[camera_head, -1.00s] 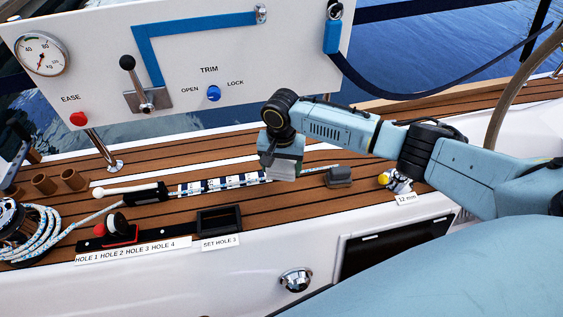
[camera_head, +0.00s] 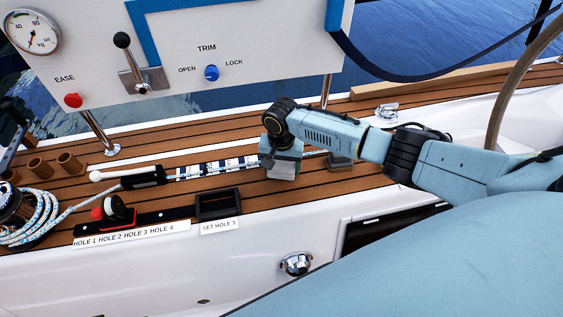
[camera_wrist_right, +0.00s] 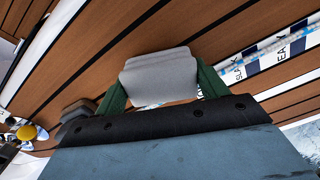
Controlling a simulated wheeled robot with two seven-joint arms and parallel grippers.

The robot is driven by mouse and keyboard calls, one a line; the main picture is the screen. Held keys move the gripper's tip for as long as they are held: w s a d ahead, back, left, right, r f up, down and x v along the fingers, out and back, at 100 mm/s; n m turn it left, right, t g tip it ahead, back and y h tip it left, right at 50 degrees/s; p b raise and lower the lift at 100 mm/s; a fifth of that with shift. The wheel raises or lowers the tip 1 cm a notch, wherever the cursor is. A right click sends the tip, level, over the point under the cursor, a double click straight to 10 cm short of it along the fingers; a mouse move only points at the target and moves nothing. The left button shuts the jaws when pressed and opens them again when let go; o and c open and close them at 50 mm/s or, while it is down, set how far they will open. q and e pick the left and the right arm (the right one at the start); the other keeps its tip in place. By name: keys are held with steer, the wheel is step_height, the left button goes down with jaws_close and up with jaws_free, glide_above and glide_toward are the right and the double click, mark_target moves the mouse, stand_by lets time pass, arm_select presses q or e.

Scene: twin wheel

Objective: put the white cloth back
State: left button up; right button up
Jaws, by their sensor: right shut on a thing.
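The white cloth (camera_wrist_right: 160,75) shows in the wrist view as a folded, pale grey-white pad between the green fingers of my right gripper (camera_wrist_right: 160,88). The fingers are shut on its two sides. In the head view the cloth (camera_head: 281,170) hangs at the tip of my right gripper (camera_head: 283,164), over the wooden deck (camera_head: 225,150). It is just right of the striped rope (camera_head: 215,167). I cannot tell whether it touches the deck. My left gripper is not in view.
A dark grey block (camera_head: 340,162) stands right of the gripper. A black open frame (camera_head: 218,204) sits by the "SET HOLE 3" label. A white panel (camera_head: 255,75) with lever and knobs rises behind. A yellow ball (camera_wrist_right: 28,132) shows in the wrist view.

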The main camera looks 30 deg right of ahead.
steer(key=shift+f, duration=0.35)
stand_by(0.4)
steer(key=o, duration=1.1)
steer(key=shift+c, duration=0.2)
step_height(320, 180, up, 3)
steer(key=shift+f+p, duration=0.15)
steer(key=shift+p, duration=0.65)
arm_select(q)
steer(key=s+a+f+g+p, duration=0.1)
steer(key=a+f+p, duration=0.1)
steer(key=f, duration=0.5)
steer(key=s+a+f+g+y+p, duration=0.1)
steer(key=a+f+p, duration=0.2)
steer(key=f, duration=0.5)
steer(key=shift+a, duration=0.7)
arm_select(e)
step_height(320, 180, up, 11)
steer(key=shift+f, duration=0.2)
